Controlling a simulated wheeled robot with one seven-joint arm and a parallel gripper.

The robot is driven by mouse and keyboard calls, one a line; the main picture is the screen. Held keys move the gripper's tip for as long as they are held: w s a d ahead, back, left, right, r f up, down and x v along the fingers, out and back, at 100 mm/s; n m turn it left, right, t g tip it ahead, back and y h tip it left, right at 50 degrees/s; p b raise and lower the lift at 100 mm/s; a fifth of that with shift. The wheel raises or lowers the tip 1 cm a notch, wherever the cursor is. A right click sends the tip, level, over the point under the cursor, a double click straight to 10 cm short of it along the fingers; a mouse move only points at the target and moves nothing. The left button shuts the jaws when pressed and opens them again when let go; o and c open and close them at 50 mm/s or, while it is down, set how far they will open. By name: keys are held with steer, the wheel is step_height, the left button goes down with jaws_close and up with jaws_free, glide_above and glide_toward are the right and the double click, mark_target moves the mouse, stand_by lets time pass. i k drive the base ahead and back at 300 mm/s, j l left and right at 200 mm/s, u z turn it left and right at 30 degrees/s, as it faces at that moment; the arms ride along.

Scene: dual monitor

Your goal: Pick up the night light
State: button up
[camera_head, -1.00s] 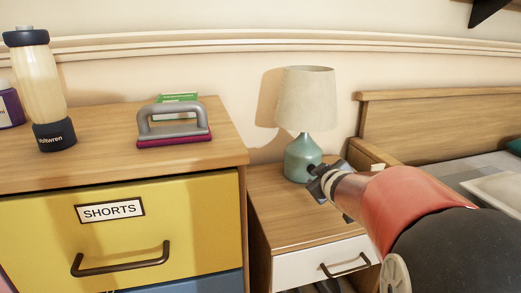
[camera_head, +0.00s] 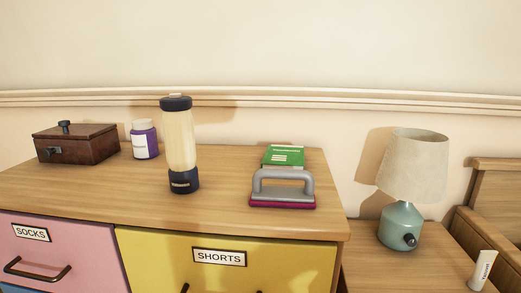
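A table lamp, which I take to be the night light (camera_head: 402,228), stands on the wooden nightstand at the right. It has a rounded teal base with a dark knob on its front and a beige fabric shade (camera_head: 412,165). It appears slightly leaning in this wide view; I cannot tell if it is really tilted. My gripper and arm are not in view, so whether the gripper is open or shut does not show.
A wooden dresser (camera_head: 95,195) fills the left and middle. On it are a brown box (camera_head: 78,148), a purple jar (camera_head: 145,140), a tall bottle (camera_head: 180,145), a green box (camera_head: 283,155) and a grey-handled tool (camera_head: 283,184). A white tube (camera_head: 482,270) stands on the nightstand (camera_head: 385,275).

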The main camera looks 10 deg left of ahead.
mark_target(177, 119)
steer(key=u, duration=1.3)
